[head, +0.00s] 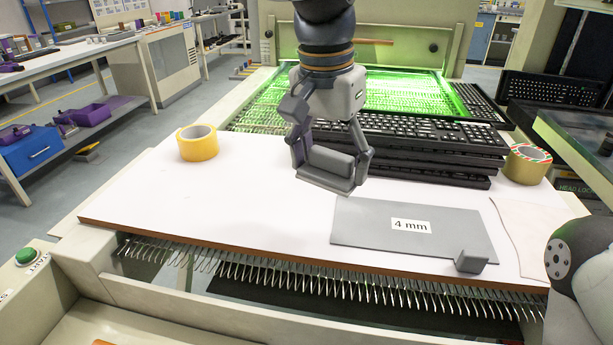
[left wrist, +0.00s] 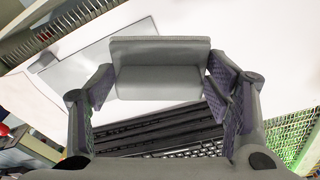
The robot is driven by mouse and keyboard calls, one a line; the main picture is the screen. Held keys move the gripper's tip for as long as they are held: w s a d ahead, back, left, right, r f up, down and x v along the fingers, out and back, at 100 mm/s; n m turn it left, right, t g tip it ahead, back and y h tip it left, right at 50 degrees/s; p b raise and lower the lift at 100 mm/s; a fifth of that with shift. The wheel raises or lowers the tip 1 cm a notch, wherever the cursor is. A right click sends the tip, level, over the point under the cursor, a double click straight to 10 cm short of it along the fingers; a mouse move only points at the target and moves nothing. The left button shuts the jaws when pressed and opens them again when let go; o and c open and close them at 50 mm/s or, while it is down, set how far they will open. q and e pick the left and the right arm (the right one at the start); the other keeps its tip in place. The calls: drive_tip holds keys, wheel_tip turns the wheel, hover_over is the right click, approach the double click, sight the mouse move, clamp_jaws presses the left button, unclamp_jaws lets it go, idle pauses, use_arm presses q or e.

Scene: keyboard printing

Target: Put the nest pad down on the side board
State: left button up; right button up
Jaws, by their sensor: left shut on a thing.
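My left gripper (head: 330,160) comes down from the top middle and is shut on a grey block with a flat plate edge, the nest pad (head: 326,181). In the left wrist view the nest pad (left wrist: 160,55) sits between the two fingers (left wrist: 160,84). The pad appears held above the white side board (head: 250,215); the exact gap is hard to tell. A flat grey plate labelled "4 mm" (head: 370,228), with a small raised tab, lies on the board just right of and in front of the pad. My right gripper is not in view.
Stacked black keyboards (head: 430,155) stand behind the pad, before a green-lit bed (head: 400,92). A yellow tape roll (head: 197,143) lies at left, a striped roll (head: 527,164) at right. A pale sheet (head: 535,235) lies at the right.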

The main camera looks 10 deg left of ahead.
sight(269, 219)
use_arm(q)
drive_tip(key=a+f, duration=0.3)
drive_tip(key=w+a+f, duration=0.1)
drive_tip(key=a+f, duration=0.7)
drive_tip(key=shift+w, duration=0.25)
drive_tip(key=shift+f, duration=0.35)
drive_tip(key=shift+f, duration=0.15)
drive_tip(key=o, duration=1.2)
wheel_tip(269, 219, up, 12)
drive_tip(key=s, duration=0.1)
drive_tip(key=shift+a+p, duration=0.4)
